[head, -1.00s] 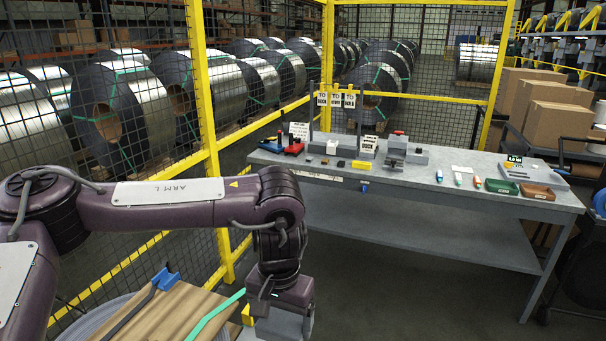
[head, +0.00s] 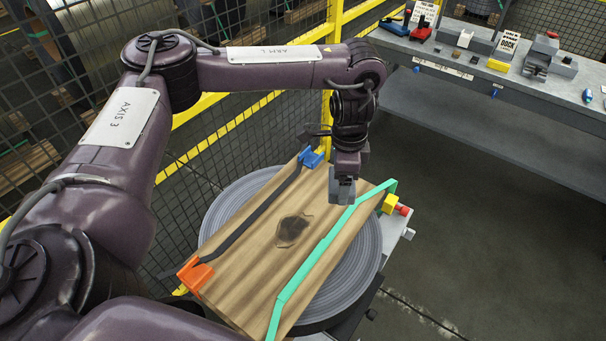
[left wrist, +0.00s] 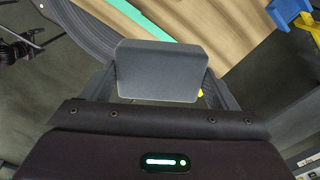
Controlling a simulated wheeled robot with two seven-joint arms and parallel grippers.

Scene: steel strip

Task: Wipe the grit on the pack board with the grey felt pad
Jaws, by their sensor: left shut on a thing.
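The pack board (head: 262,262) is a wooden board lying on a round grey turntable. A dark patch of grit (head: 293,230) lies near the middle of the board. My left gripper (head: 342,190) is over the far right part of the board, beyond the grit. It is shut on the grey felt pad (left wrist: 160,72), which shows as a dark grey block between the fingers in the left wrist view. I cannot tell whether the pad touches the board. My right gripper is not in view.
A green strap (head: 318,250) and a dark strap (head: 250,218) run along the board. A blue clip (head: 311,157), an orange clip (head: 195,273) and a yellow piece (head: 391,204) sit at its edges. The workbench (head: 480,90) stands behind; yellow-framed mesh fencing is at left.

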